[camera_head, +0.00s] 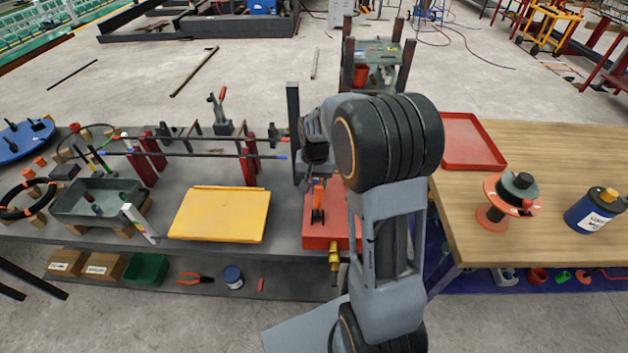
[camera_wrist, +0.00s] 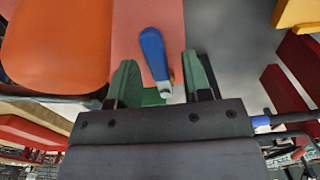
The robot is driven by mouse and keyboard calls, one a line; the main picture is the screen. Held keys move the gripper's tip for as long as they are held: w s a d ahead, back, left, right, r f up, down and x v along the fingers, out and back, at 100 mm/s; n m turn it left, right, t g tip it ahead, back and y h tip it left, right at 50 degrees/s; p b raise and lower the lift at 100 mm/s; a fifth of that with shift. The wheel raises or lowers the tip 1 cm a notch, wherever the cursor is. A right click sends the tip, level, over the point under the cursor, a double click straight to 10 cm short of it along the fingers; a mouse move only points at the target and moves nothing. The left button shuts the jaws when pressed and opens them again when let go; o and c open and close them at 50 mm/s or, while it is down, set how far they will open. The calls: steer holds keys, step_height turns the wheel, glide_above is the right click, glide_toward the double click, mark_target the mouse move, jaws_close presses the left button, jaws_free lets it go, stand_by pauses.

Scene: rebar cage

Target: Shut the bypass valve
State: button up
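In the wrist view a blue lever handle (camera_wrist: 153,52) with a grey metal end stands in front of a pinkish-red panel (camera_wrist: 185,20). My gripper (camera_wrist: 163,70) is open, its two green fingers on either side of the handle with gaps visible. A large orange rounded part (camera_wrist: 55,45) is close to the left of the fingers. In the head view a red box (camera_head: 330,232) carries an orange handle (camera_head: 318,201), and a brass-yellow fitting (camera_head: 334,258) hangs at its front edge. My arm hides much of this area and the fingertips. No label shows which valve is the bypass.
A yellow panel (camera_head: 219,213) lies left of the red box on the grey bench. A grey post (camera_head: 293,130) stands close behind my gripper. Right of my arm is a wooden table with a red tray (camera_head: 470,142) and a spool (camera_head: 511,196).

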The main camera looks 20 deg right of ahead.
mark_target(314, 185)
step_height(314, 185, up, 14)
stand_by(0.7)
steer(key=shift+s+a+f, duration=0.1)
steer(key=shift+f, duration=0.05)
stand_by(0.4)
